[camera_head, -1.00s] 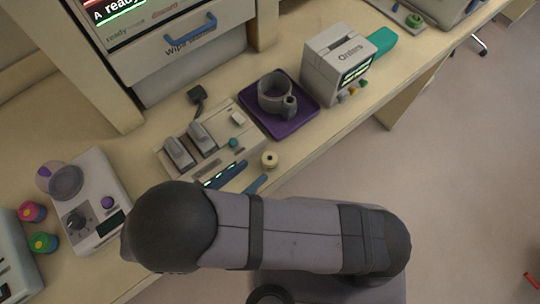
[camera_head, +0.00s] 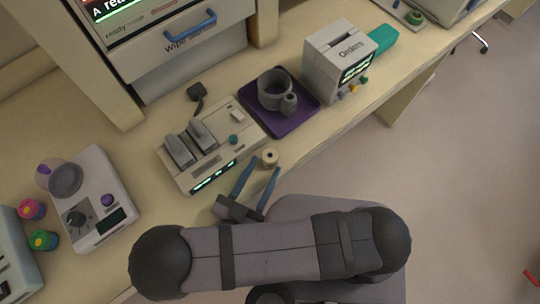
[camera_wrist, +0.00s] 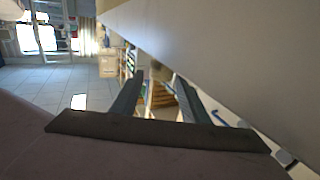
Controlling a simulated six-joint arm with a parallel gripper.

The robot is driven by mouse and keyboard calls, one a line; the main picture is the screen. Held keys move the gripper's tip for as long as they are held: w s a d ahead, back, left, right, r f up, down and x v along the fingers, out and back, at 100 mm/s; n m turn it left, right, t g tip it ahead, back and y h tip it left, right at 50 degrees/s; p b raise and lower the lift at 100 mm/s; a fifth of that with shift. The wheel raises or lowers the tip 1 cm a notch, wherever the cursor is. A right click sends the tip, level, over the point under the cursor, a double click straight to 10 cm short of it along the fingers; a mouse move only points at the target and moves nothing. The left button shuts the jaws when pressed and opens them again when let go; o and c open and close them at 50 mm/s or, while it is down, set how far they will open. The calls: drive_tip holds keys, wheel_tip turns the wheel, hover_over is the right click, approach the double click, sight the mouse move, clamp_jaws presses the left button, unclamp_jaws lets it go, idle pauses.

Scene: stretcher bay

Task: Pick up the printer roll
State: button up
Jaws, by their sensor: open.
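The printer roll (camera_head: 269,157), a small cream roll with a dark centre, stands near the front edge of the counter in the head view. My gripper (camera_head: 263,169) has its two blue-grey fingers spread apart. Their tips reach the counter's front edge, close to the roll, with nothing clearly held. In the wrist view my gripper (camera_wrist: 157,78) is also open. A small tan shape shows beyond its fingertips there, but I cannot tell whether it is the roll.
A white device with grey handles (camera_head: 182,178) stands left of the roll. A purple tray (camera_head: 300,119) holding a grey mug (camera_head: 270,90) is behind it, and the Orders printer (camera_head: 330,70) is farther right. A scale-like device (camera_head: 100,180) stands at left.

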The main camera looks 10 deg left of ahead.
sight(267, 162)
drive_tip(key=shift+x, duration=2.6)
drive_tip(key=shift+a+r, duration=0.1)
drive_tip(key=c, duration=0.8)
